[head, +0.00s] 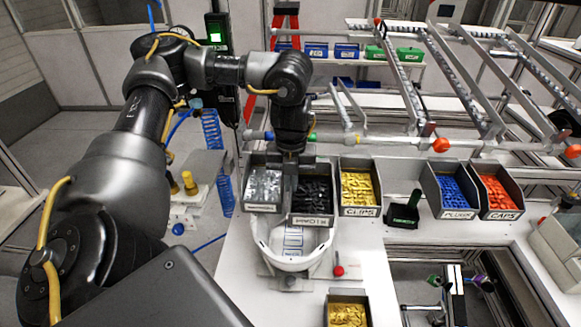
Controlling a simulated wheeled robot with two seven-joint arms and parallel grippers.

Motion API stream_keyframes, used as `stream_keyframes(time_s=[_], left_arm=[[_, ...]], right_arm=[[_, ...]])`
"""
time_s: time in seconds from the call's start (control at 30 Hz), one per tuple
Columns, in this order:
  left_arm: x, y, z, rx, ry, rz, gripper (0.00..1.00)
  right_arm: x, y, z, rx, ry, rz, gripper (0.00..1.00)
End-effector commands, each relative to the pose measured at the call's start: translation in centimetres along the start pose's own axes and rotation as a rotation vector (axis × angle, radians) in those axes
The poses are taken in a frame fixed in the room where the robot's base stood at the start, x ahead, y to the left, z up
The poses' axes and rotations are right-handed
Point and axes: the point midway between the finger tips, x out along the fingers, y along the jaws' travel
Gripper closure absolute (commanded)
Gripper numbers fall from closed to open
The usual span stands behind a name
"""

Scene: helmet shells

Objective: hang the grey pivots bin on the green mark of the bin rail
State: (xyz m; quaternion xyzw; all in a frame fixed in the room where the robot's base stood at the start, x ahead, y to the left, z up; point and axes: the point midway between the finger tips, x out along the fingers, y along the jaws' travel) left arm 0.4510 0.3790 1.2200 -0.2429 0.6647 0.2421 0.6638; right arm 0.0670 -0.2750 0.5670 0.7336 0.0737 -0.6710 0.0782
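The grey pivots bin (311,219), filled with black parts, shows in the head view between the clear-parts bin and the clips bin. Its front sits lower in the picture than theirs, above the far rim of a white helmet shell (262,243). The bin rail (385,143) runs behind, with a green mark (312,137) roughly above the pivots bin. My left gripper (291,184) points down at the bin's left wall and appears to touch it. Its fingertips are hidden against the dark bin, so its grip is unclear. Whether the bin touches the rail is also hidden. My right gripper is not in view.
A bin of clear parts (263,207) is close on the left and the clips bin (359,211) close on the right. Plugs (458,214) and caps (502,215) bins stand farther right. A black stand (403,213) and red knob (338,270) are on the table.

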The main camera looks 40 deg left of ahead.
Motion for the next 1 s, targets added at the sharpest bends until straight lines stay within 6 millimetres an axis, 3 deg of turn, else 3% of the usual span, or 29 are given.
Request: stream_keyframes(time_s=[1.0], left_arm=[[0.6, 0.0, 6.2, 0.000, 0.000, 0.000, 1.00]], right_arm=[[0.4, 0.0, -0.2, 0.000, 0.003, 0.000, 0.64]])
